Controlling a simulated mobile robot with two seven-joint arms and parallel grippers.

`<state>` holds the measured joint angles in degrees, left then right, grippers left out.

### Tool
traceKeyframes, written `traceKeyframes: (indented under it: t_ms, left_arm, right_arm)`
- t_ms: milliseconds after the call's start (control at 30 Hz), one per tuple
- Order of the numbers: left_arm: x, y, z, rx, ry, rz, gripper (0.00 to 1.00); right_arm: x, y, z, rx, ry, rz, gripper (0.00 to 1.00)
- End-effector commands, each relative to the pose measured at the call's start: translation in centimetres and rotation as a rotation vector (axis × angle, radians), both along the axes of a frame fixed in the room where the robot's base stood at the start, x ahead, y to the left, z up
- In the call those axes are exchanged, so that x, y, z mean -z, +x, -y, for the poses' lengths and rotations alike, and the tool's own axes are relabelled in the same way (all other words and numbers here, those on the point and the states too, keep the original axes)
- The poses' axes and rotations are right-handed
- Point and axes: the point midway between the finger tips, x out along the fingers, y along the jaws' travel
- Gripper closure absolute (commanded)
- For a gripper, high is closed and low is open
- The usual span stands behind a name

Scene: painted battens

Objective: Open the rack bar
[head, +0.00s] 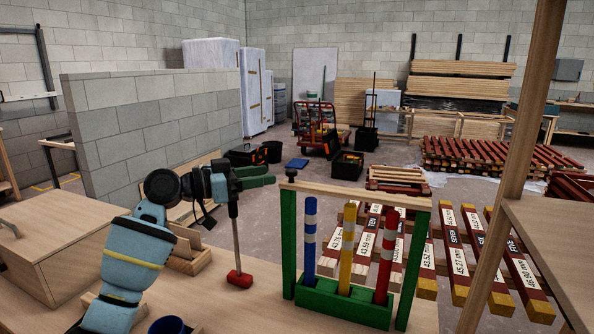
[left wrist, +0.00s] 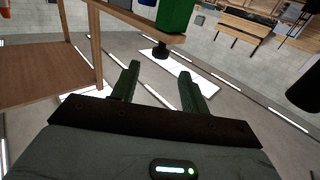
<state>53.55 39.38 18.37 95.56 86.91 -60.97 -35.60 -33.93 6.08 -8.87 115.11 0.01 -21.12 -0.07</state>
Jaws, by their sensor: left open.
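The rack (head: 345,303) has a green base and green posts. Blue (head: 309,240), yellow (head: 347,250) and red (head: 386,258) battens with white bands stand upright in it. The wooden rack bar (head: 355,194) lies across the top from post to post. A dark knob (head: 291,173) sits on its left end. My left gripper (head: 273,176) is open and empty, just left of the knob, its green fingers pointing at it. In the left wrist view, the knob (left wrist: 160,52) shows beyond the open fingertips (left wrist: 161,80), apart from them, beside the bar (left wrist: 125,17). My right gripper is not in view.
A red-headed mallet (head: 239,278) stands below my left wrist; its upper end is hidden. A wooden box (head: 60,245) is at left. A wooden post (head: 515,160) and board (head: 560,235) are at right. Labelled battens (head: 470,240) lie beyond the rack.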

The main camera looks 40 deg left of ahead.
Motion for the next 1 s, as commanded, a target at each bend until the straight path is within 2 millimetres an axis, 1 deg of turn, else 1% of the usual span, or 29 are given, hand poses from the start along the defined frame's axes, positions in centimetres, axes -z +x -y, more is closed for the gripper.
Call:
traceKeyframes:
  t_ms: [167,400,533,700,967,1000]
  left_arm:
    - [-0.3,1.3,0.9,0.002,-0.003,0.004,0.55]
    - [-0.5,4.4,2.8,0.002,-0.003,0.005,0.55]
    - [-0.3,5.7,3.5,0.001,-0.003,0.003,0.55]
    - [-0.1,6.5,4.0,0.001,-0.001,0.0,0.55]
    - [0.0,6.6,4.1,0.001,-0.001,-0.001,0.55]
    - [0.0,6.6,4.1,0.0,-0.001,-0.001,0.59]
  right_arm:
    - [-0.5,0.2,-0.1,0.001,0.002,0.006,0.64]
    - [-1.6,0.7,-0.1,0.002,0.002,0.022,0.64]
    - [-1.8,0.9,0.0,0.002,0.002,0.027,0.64]
    - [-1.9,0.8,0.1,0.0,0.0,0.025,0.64]
    - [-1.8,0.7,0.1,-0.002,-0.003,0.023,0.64]
    - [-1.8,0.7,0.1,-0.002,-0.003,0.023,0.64]
